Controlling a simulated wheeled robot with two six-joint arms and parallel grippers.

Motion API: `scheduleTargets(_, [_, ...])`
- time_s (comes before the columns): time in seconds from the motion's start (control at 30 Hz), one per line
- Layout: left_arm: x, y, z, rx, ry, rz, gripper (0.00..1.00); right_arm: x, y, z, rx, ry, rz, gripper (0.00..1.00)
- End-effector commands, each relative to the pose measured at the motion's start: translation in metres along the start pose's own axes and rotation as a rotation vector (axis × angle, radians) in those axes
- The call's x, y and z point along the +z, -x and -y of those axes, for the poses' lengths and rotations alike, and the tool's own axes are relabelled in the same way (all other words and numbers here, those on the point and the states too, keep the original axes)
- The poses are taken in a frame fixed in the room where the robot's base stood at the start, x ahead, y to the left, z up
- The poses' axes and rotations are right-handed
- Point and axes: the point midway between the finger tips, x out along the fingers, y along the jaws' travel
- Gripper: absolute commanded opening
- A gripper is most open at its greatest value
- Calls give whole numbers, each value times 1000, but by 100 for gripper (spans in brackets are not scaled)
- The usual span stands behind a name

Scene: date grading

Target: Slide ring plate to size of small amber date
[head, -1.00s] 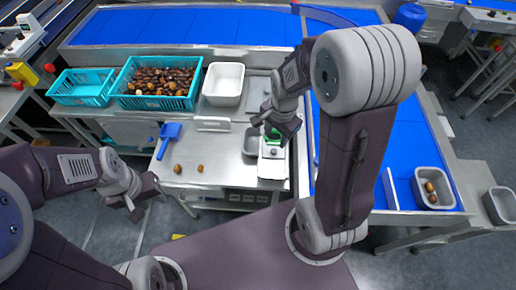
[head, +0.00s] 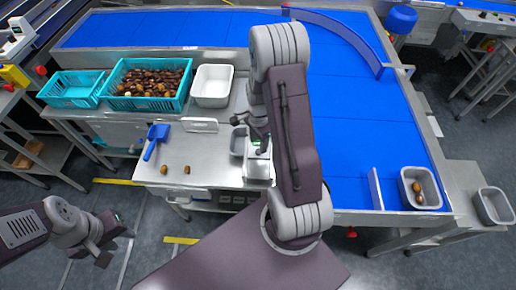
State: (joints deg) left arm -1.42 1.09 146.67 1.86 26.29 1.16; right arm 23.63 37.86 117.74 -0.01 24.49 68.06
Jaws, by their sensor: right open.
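Two small brown dates lie apart on the steel table: a left date (head: 164,169) and a right date (head: 187,169). I cannot tell from their colour which is the amber one. A pale device with a green part (head: 258,168) stands at the table's right side; the ring plate is not clearly distinguishable on it. My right gripper (head: 252,132) is open right over the device's back end, and my arm partly hides the device. I cannot tell whether it touches the device. My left gripper (head: 113,238) hangs over the floor at lower left, its fingers apart and empty.
A teal crate of dates (head: 148,104), an empty teal crate (head: 72,103) and a white bin (head: 212,104) stand at the back. A blue scoop (head: 155,140) lies left. A grey tub (head: 238,143) adjoins the device. A tub (head: 403,190) with dates sits on the blue conveyor.

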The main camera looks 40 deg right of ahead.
Motion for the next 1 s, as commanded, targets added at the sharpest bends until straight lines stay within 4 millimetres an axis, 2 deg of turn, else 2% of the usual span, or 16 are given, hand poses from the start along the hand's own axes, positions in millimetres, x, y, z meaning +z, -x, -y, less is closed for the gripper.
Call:
scheduleTargets(0.1, [0, 3, 0, 0, 0, 0, 36, 1, -24, -1, 4, 1, 2, 47])
scheduleTargets(0.23, [0, 4, 0, 0, 0, 0, 36, 0, -42, 0, 1, 1, 1, 47])
scheduleTargets(0.37, [0, 5, 0, 0, 0, 0, 36, 0, -49, 0, -1, 1, 0, 47])
scheduleTargets(0.57, [0, 4, 0, 0, 0, 0, 36, 0, -49, 0, -2, 1, -1, 47])
scheduleTargets(0.73, [0, 4, 0, 0, 0, 0, 36, 0, -49, 0, -1, 1, -1, 2])
scheduleTargets(1.0, [0, 4, 0, 0, 0, 0, 36, 0, -49, 0, -1, 1, 0, 0])
